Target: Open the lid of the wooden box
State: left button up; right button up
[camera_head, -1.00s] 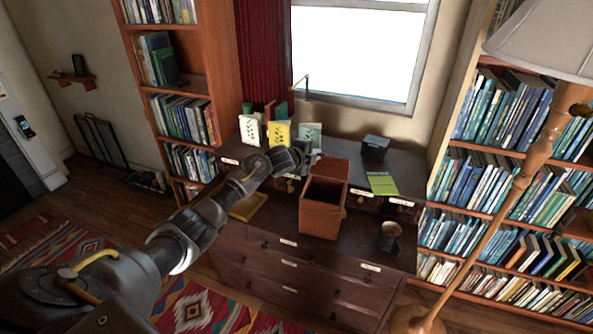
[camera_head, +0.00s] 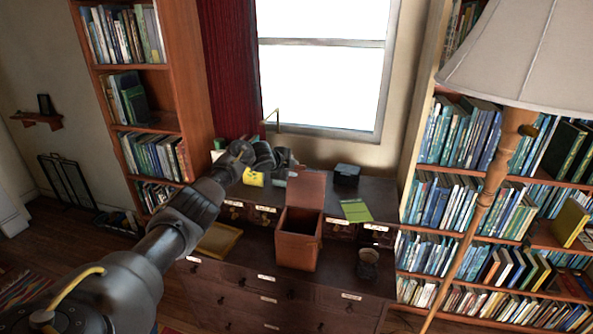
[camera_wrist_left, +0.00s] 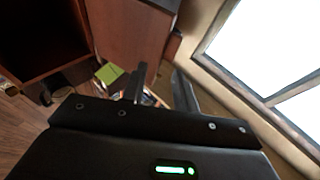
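The reddish-brown wooden box (camera_head: 297,251) stands on the dark desk. Its lid (camera_head: 306,190) is up at the back of the box, and the opening and dark inside show. My left gripper (camera_head: 287,160) is behind and left of the lid, over the back of the desk; its fingers are hard to make out there. In the left wrist view the two fingers (camera_wrist_left: 160,88) stand apart with nothing held between them. The box (camera_wrist_left: 32,35) and the lid (camera_wrist_left: 130,38) also show there, with the lid beyond the fingers. My right gripper is out of view.
A green booklet (camera_head: 356,210), a small dark box (camera_head: 347,174), a cup (camera_head: 368,264) and a yellow tray (camera_head: 219,240) are on the desk. Upright cards are partly hidden behind my left gripper. A floor lamp (camera_head: 490,185) stands at right; bookshelves flank the window.

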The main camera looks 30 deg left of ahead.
pick_arm(q)
jog(key=shift+w+f, duration=0.1)
jog(key=shift+f, duration=0.05)
jog(key=b+v, duration=0.2)
jog(key=v, duration=0.9)
jog(key=shift+w, duration=0.1)
